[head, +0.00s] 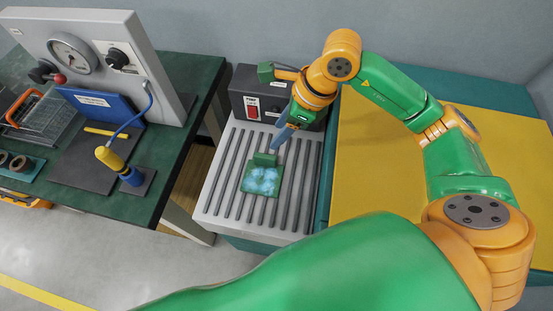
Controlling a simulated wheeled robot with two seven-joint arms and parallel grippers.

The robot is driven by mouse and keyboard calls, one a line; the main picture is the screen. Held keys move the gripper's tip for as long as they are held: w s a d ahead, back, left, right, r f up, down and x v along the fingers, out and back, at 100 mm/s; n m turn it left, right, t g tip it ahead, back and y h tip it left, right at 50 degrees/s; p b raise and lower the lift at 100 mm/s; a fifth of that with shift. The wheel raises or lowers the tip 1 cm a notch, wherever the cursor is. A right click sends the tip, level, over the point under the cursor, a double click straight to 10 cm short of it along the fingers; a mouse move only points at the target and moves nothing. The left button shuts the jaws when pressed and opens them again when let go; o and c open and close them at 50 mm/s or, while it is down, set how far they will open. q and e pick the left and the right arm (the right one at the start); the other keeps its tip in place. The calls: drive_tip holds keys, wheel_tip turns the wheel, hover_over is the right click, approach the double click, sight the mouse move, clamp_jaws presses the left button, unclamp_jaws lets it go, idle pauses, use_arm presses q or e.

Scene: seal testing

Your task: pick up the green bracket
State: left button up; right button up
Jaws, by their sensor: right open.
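The green bracket (265,160) lies on a grey ribbed bed (222,207) in the middle of the head view. It has a flat plate with pale blue, cloudy patches on top and a short raised flange at its far edge. My right gripper (279,141) is just beyond the bracket and slightly to its right, pointing down. Its dark fingers are seen nearly edge-on, open, with nothing seen between them. They appear apart from the bracket. My left gripper is not in view.
A dark control box (243,88) with a red switch stands behind the ribbed bed, close to my right wrist. At left, a dark green bench (178,140) holds a gauge panel (112,50), a yellow-handled tool (110,158) and a wire basket (45,118). A yellow surface (375,165) lies at right.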

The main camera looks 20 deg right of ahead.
sight(267, 156)
drive_tip(key=f+b, duration=0.2)
drive_tip(key=f, duration=0.1)
drive_tip(key=f+b, duration=0.3)
drive_tip(key=shift+s+a+f+b, duration=0.1)
drive_tip(key=shift+a+f+b, duration=0.1)
drive_tip(key=shift+b, duration=0.15)
drive_tip(key=shift+w+a+f+p, duration=0.2)
drive_tip(key=shift+f+p, duration=0.15)
drive_tip(key=shift+f, duration=0.15)
drive_tip(key=x, duration=0.2)
drive_tip(key=a+p+x, duration=0.1)
drive_tip(key=x, duration=0.2)
drive_tip(key=shift+w+p, duration=0.15)
drive_tip(key=shift+p, duration=0.15)
drive_tip(key=shift+f, duration=0.25)
drive_tip(key=c, duration=0.9)
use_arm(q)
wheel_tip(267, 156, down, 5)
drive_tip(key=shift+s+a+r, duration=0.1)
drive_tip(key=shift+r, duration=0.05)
use_arm(e)
clamp_jaws()
drive_tip(key=shift+r, duration=0.1)
